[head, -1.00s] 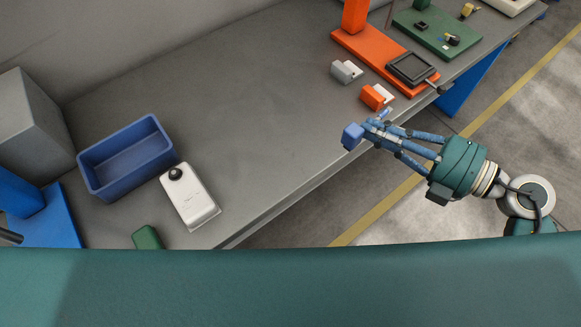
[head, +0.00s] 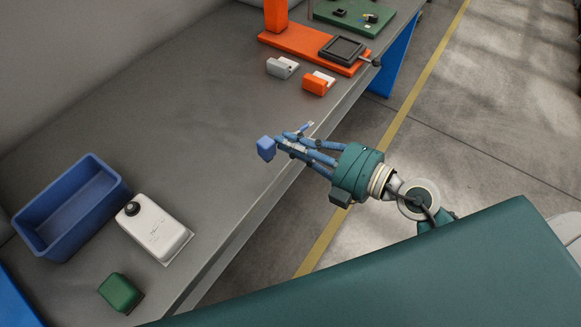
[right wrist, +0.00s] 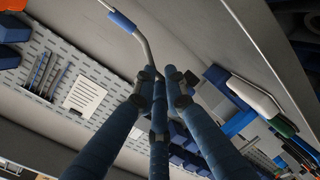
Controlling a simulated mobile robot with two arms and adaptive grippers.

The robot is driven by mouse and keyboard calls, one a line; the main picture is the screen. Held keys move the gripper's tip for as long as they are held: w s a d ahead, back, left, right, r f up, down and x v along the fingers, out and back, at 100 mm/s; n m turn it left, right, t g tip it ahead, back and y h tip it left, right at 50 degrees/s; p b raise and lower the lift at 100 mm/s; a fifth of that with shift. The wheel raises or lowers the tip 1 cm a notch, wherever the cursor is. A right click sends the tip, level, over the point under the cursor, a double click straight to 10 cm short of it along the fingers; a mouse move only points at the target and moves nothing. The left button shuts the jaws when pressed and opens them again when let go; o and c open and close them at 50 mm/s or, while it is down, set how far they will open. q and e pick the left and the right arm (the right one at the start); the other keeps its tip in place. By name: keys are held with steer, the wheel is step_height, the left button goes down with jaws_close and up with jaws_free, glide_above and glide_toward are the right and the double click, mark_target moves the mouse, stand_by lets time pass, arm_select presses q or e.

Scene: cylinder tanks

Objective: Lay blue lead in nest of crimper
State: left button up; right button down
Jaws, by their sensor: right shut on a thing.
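My right gripper (head: 290,146) is shut on the blue lead. A blue block (head: 266,148) shows at its fingertips in the head view, above the table near its front edge. In the right wrist view, a bent grey cable with a blue sleeve (right wrist: 122,22) runs up from between the fingers (right wrist: 158,82). The fingers hide the gripped part. An orange base (head: 300,52) at the far end of the table carries a dark square frame (head: 343,49) with a lever at its side; I cannot tell for sure that this is the crimper. My left gripper is not in view.
An orange block (head: 318,83) and a grey block (head: 281,67) lie in front of the orange base. A green board (head: 360,14) is behind it. A blue bin (head: 68,208), a white container (head: 155,228) and a green block (head: 120,292) stand at the left. The middle table is clear.

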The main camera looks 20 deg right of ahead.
step_height(320, 180, down, 8)
steer(key=b, duration=0.2)
steer(key=shift+r+b, duration=0.15)
steer(key=shift+b, duration=0.2)
steer(key=c, duration=2.2)
jaws_free()
steer(key=shift+o, duration=0.6)
